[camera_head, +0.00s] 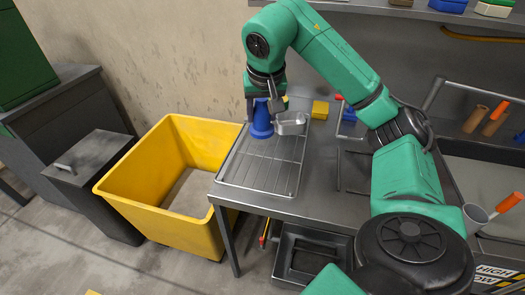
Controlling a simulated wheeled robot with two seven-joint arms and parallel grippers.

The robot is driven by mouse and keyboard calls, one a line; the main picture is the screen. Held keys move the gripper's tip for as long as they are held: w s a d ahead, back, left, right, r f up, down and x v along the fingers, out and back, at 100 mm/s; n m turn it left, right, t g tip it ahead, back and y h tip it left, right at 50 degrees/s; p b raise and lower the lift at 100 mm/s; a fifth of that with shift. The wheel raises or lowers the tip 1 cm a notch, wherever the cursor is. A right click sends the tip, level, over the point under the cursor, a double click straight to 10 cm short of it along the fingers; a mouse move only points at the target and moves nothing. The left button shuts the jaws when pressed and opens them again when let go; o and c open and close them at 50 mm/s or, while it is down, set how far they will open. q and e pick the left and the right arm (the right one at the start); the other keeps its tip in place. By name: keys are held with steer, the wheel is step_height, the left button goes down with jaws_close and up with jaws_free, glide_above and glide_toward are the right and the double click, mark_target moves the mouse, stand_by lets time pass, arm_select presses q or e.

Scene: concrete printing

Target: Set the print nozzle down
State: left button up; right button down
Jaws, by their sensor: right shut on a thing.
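The blue print nozzle (261,123) is upright at the left end of the metal table, over the wire rack (258,170). Its wide base appears to touch the back part of the rack, though I cannot tell for sure whether it bears its weight there. My right gripper (263,103) points down from above and is shut on the top of the nozzle. My left gripper is not in view.
A metal cup (290,124) stands close to the nozzle's right. A yellow block (320,109) lies behind it. A large yellow bin (120,204) stands left of the table. A sink area (485,165) is at right. The rack's front is clear.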

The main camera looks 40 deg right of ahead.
mark_target(263, 138)
step_height(263, 138, down, 12)
steer(key=shift+w+d+f+b, duration=0.15)
steer(key=shift+f+b, duration=0.1)
steer(key=shift+b, duration=0.4)
steer(key=shift+f, duration=0.1)
steer(key=shift+c, duration=1.3)
jaws_free()
steer(key=shift+r, duration=0.25)
steer(key=p+v, duration=0.1)
steer(key=v, duration=1.1)
steer(key=shift+f, duration=0.15)
